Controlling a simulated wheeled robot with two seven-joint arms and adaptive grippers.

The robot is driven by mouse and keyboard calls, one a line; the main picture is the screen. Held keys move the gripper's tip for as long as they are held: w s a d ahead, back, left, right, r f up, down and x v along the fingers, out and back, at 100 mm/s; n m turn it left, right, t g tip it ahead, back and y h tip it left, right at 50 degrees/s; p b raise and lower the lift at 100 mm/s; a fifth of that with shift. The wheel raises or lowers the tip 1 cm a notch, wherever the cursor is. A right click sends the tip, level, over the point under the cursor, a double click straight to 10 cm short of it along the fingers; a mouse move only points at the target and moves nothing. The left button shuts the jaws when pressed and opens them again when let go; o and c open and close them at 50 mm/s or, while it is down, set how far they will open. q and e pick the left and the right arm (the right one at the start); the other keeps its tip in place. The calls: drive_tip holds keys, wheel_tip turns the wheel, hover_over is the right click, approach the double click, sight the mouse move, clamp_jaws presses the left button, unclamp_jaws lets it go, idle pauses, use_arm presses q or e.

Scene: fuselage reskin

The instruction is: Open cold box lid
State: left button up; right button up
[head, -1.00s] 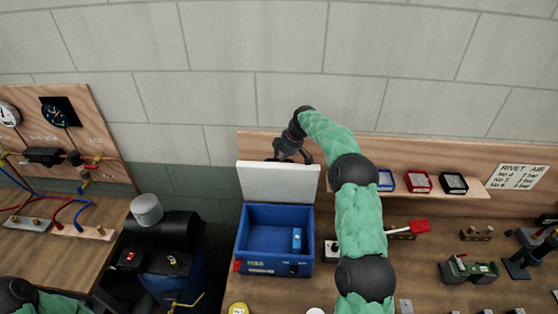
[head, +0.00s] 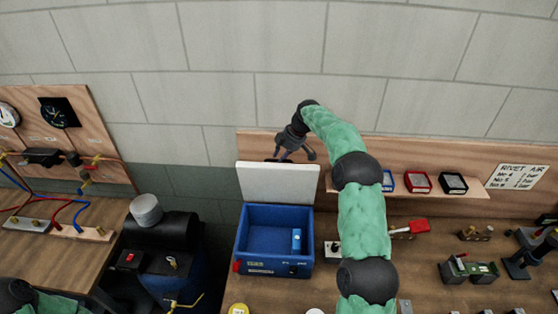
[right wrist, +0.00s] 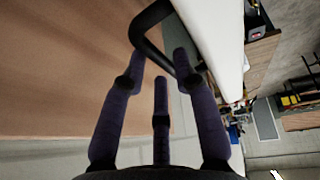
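The blue cold box (head: 250,267) stands on the bench. Its white lid (head: 279,184) stands upright at the back edge, so the box is open and I see into it. A small blue item (head: 296,240) is inside at the right. My right gripper (head: 292,159) is just above and behind the lid's top edge. In the right wrist view its fingers (right wrist: 160,68) are spread, with a black handle (right wrist: 148,30) on the white lid (right wrist: 215,45) near the fingertips. I cannot tell whether they touch. My left gripper is out of view; only part of that arm shows at bottom left.
A shelf with blue, red (head: 418,182) and black trays is right of the lid, beside my right arm. A red-handled tool (head: 412,227) lies on the bench. A black tank (head: 160,235) stands left of the box. The wall is close behind.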

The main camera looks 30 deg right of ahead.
drive_tip(key=v, duration=0.9)
drive_tip(key=shift+s, duration=0.15)
